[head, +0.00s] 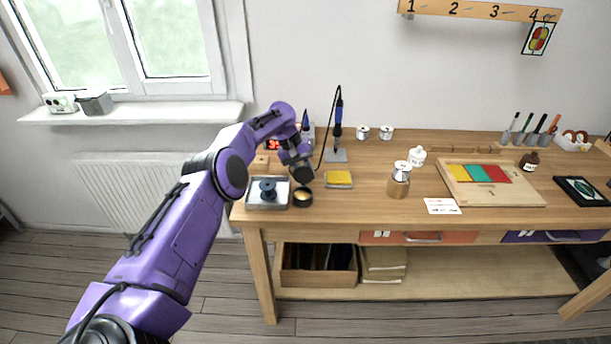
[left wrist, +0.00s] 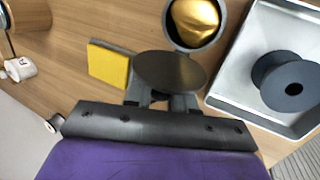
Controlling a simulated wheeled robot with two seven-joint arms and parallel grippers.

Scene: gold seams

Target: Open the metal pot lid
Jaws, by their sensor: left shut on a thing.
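My left gripper (head: 299,161) is shut on a dark round lid (head: 303,174), held above the bench. The lid also shows in the left wrist view (left wrist: 170,72), flat and dark, between the fingertips (left wrist: 164,100). The small dark metal pot (head: 303,203) stands on the bench just below and in front of the lid. Its top is uncovered, and a shiny gold content shows inside the pot (left wrist: 170,38) in the left wrist view. The lid is apart from the pot in the head view. My right gripper is not in view.
A metal tray (head: 252,204) with a dark spool (head: 268,189) stands left of the pot. A yellow sponge-like block (head: 338,178) lies to its right. A soldering-iron-like tool (head: 338,112) stands behind. Bench top is clear between the block and a metal-topped jar (head: 398,186).

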